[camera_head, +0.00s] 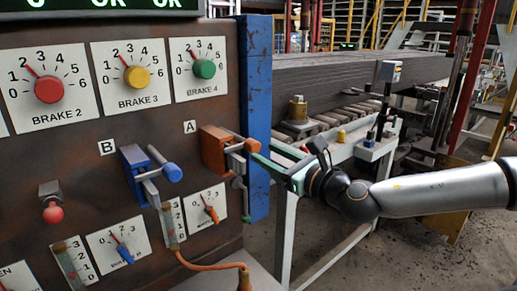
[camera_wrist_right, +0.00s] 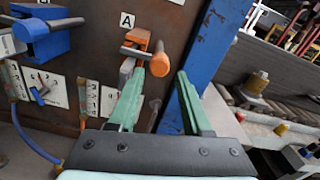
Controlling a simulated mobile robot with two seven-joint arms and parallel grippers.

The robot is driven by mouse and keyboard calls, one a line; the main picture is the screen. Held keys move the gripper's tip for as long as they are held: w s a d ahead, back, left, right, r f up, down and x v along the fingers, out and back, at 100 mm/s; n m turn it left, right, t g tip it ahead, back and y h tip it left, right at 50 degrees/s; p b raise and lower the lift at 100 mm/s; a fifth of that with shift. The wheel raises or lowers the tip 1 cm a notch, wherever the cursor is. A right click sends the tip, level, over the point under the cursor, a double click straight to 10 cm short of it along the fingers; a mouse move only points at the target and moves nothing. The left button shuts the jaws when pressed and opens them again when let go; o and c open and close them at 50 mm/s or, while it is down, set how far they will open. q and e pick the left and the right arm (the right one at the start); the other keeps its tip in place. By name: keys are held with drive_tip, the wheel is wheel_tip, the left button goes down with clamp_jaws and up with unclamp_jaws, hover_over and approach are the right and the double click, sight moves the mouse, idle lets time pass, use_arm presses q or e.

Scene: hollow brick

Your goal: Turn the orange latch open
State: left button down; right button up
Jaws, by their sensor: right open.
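The orange latch (camera_head: 214,150) is mounted on the brown panel under label A. Its bar ends in an orange handle (camera_head: 251,146) that points right, out from the panel. In the right wrist view the latch (camera_wrist_right: 138,38) is at the upper middle, its handle (camera_wrist_right: 160,60) just beyond the fingertips. My right gripper (camera_head: 263,158) comes in from the right with its green fingers close to the handle. In the wrist view the gripper (camera_wrist_right: 161,74) is open, with a gap between its fingers. Whether a finger touches the handle I cannot tell. My left gripper is not in view.
A blue latch (camera_head: 135,165) under label B and a red knob (camera_head: 53,213) sit left on the panel. Brake dials (camera_head: 134,76) line its top, with smaller gauges below. A blue post (camera_head: 257,110) stands right at the panel's edge. A pale bench (camera_head: 340,150) stands behind my right gripper.

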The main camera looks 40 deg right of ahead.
sight(257, 148)
drive_tip(key=shift+w+f+b, duration=0.15)
drive_tip(key=shift+w+b, duration=0.25)
drive_tip(key=shift+w, duration=0.9)
drive_tip(key=shift+w+a, duration=0.2)
drive_tip(key=shift+w, duration=0.45)
drive_tip(key=shift+c, duration=0.2)
clamp_jaws()
